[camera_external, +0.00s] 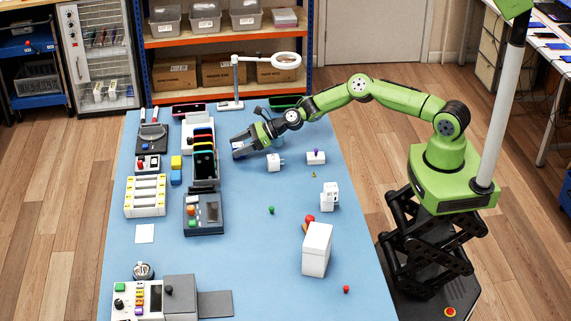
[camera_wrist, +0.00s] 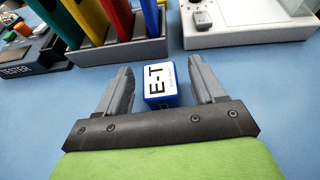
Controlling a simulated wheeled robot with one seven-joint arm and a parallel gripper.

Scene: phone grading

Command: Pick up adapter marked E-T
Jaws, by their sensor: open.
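The adapter marked E-T (camera_wrist: 161,82) is a small blue block with a white label on top, lying on the blue table. My gripper (camera_wrist: 162,66) is open, with one grey finger on each side of the adapter and a visible gap at both sides. Its label reads clearly in the wrist view. In the external view my gripper (camera_external: 243,145) is low over the table's far half, and the adapter (camera_external: 238,147) is mostly hidden by the fingers.
A grey rack (camera_wrist: 125,52) of colored upright phones stands just beyond the left finger. A white device (camera_wrist: 245,25) sits beyond on the right. White plug adapters (camera_external: 275,162) and a white box (camera_external: 317,248) stand elsewhere. The table's middle is mostly clear.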

